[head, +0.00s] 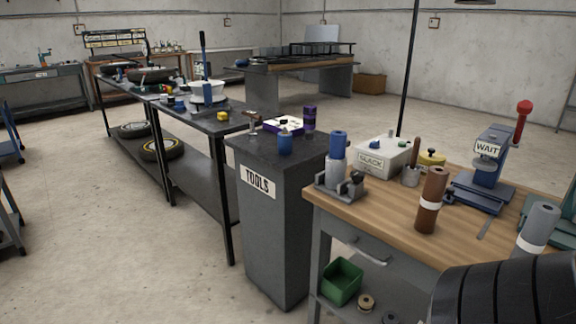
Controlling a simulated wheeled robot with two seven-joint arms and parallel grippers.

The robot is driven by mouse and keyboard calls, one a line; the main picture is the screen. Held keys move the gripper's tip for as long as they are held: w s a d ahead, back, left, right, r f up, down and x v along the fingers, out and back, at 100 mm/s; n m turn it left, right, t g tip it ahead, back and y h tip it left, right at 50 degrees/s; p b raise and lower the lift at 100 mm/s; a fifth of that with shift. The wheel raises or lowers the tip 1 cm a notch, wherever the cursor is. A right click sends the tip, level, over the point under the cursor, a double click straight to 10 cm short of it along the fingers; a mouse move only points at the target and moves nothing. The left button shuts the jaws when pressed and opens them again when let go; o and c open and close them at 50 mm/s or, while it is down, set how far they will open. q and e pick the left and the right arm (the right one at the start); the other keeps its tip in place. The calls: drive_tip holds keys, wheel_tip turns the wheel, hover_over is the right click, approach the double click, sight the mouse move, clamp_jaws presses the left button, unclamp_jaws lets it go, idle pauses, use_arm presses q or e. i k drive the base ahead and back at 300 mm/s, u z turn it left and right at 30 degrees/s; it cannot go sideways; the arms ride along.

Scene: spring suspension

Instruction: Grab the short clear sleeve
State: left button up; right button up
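I cannot single out a short clear sleeve for certain. On the wooden bench, a pale, whitish cylinder (335,175) stands upright under a blue cylinder (338,146), in or behind a grey metal fixture (343,188). A grey cylinder (543,217) with a white band (534,239) stands at the right. Neither of my grippers shows in the head view.
A large dark rounded shape hides the bench's lower right corner. The wooden bench (385,208) also holds a white box (383,158) and a blue press (488,165) marked WAIT. A grey TOOLS cabinet (270,225) stands left of it. Open floor (90,240) lies further left.

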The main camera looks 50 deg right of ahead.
sight(336, 172)
drive_tip(key=z, duration=0.4)
drive_tip(key=i, duration=1.1)
drive_tip(key=z, duration=0.95)
